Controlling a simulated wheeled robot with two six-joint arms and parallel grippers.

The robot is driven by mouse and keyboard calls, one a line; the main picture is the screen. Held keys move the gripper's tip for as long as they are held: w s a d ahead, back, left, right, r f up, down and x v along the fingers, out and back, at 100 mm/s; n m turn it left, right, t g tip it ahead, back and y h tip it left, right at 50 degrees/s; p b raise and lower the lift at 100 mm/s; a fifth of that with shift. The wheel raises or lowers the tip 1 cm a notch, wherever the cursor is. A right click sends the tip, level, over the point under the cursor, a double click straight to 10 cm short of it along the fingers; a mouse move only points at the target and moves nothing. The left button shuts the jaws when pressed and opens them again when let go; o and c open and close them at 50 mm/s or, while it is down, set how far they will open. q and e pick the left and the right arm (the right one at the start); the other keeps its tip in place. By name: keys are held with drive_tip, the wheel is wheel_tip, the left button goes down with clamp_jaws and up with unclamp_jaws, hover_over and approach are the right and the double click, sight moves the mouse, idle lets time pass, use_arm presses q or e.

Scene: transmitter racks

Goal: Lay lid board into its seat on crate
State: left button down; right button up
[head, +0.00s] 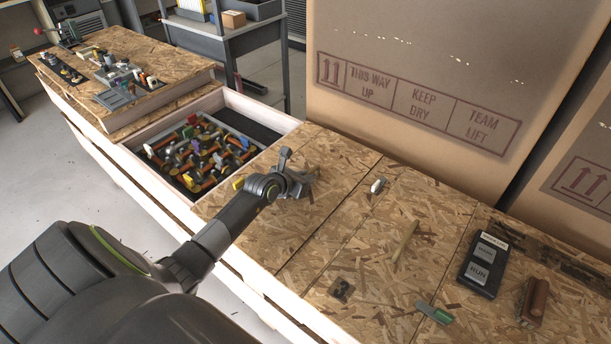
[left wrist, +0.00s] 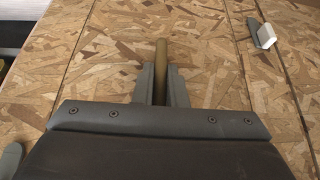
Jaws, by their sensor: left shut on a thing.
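The lid board (head: 322,207) is a chipboard panel on top of the long pale wooden crate (head: 262,108), just right of the crate's open bay. My left gripper (head: 298,182) is over this board. In the left wrist view my left gripper's fingers (left wrist: 161,82) are shut on a narrow brown wooden bar (left wrist: 161,53), which stands along the board's middle like a handle. Seams show on both sides of the board. It looks about level with the neighbouring panels; I cannot tell whether it is fully down or slightly raised. My right gripper is not in view.
The open bay holds a tray of coloured connectors (head: 205,152). A second chipboard top (head: 150,50) with small parts is at the far left. A white piece (head: 377,186), a wooden bar (head: 405,242) and a black RUN box (head: 484,262) lie right. Large cartons (head: 420,60) stand behind.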

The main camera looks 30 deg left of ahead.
use_arm(q)
drive_tip(key=c, duration=1.5)
unclamp_jaws()
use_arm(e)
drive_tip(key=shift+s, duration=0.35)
use_arm(q)
drive_tip(key=shift+r+p, duration=0.35)
drive_tip(key=shift+r, duration=0.15)
drive_tip(key=shift+s+r, duration=0.25)
drive_tip(key=shift+s, duration=0.05)
drive_tip(key=p+v, duration=0.2)
drive_tip(key=v, duration=0.9)
drive_tip(key=shift+s, duration=0.2)
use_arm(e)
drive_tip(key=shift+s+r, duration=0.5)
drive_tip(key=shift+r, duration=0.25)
use_arm(q)
drive_tip(key=shift+a, duration=0.1)
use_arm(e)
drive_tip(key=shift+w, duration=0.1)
